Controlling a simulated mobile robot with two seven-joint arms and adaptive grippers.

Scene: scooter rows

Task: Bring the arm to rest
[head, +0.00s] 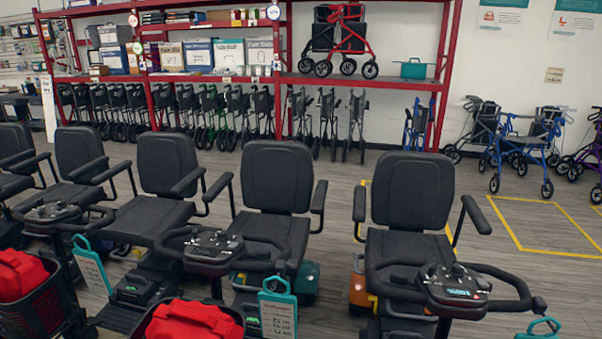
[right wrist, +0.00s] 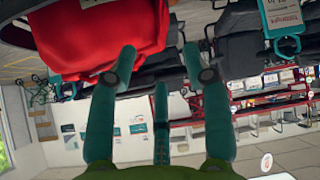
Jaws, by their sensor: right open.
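My right gripper (right wrist: 158,58) shows in the right wrist view with its teal fingers spread apart and nothing between them. That view is turned upside down. A red bag (right wrist: 95,38) is at the top left, beyond the left finger; I cannot tell how far off it is. Neither of my grippers shows in the head view, and my left gripper is in no view.
Black-seated scooters stand in a row, including one at right (head: 413,195). Red bags (head: 195,320) sit in front baskets at lower left. A red shelf rack (head: 445,45) and folded walkers stand behind. Rollators (head: 525,140) are at far right. Grey floor (head: 510,195) is open at right.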

